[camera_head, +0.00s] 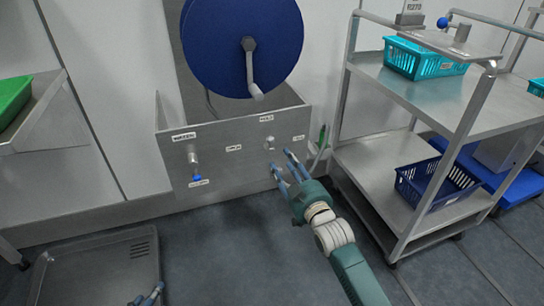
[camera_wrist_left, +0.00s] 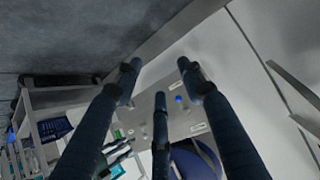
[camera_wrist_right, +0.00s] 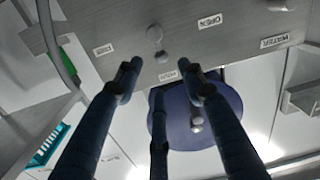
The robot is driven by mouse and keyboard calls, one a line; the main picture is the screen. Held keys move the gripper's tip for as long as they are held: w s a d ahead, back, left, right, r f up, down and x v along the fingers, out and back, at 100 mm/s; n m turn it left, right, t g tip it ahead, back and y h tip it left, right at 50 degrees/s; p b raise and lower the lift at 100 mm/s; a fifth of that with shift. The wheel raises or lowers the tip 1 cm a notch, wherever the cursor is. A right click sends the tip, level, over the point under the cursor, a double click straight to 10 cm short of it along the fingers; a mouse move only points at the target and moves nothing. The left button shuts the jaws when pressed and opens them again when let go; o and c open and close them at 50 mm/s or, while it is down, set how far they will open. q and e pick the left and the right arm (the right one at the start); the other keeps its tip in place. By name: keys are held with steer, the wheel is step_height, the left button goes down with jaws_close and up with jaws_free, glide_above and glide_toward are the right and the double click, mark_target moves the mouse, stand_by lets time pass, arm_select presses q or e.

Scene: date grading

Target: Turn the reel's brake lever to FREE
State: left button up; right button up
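The brake lever (camera_head: 269,143) is a small metal lever on the grey panel (camera_head: 222,160) below the blue reel (camera_head: 215,50). A HOLD label (camera_head: 267,118) is above it and a FREE label (camera_head: 298,138) is to its right. In the right wrist view the lever (camera_wrist_right: 155,36) has its rounded end towards the HOLD label (camera_wrist_right: 168,76); the FREE label (camera_wrist_right: 103,50) is at left. My right gripper (camera_head: 285,165) is open and empty, just below and right of the lever, apparently not touching it. My left gripper (camera_head: 150,296) is low at the bottom edge; its wrist view shows spread, empty fingers (camera_wrist_left: 160,70).
A water valve with a blue knob (camera_head: 196,177) is on the panel's left part. The reel's crank (camera_head: 251,75) hangs above the panel. A metal cart (camera_head: 400,215) with baskets stands close at right. A grey floor tray (camera_head: 100,270) lies at lower left.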

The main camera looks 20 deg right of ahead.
mark_target(272, 142)
steer(key=w, duration=0.2)
steer(key=w+b, duration=0.1)
steer(key=w, duration=0.3)
steer(key=shift+a+r+b, duration=0.25)
steer(key=shift+r+b, duration=0.1)
steer(key=w+b, duration=0.1)
steer(key=w, duration=0.3)
steer(key=shift+w+a, duration=0.1)
steer(key=shift+a, duration=0.05)
steer(key=shift+w, duration=0.35)
arm_select(q)
steer(key=w+d+r+t+h, duration=0.1)
steer(key=w+d+r+t, duration=0.1)
steer(key=r, duration=0.7)
steer(key=w+d+r+t+h, duration=0.2)
steer(key=w+r+t, duration=0.2)
steer(key=r+t, duration=0.3)
steer(key=shift+w+r, duration=0.2)
steer(key=shift+r, duration=0.65)
arm_select(e)
jaws_close()
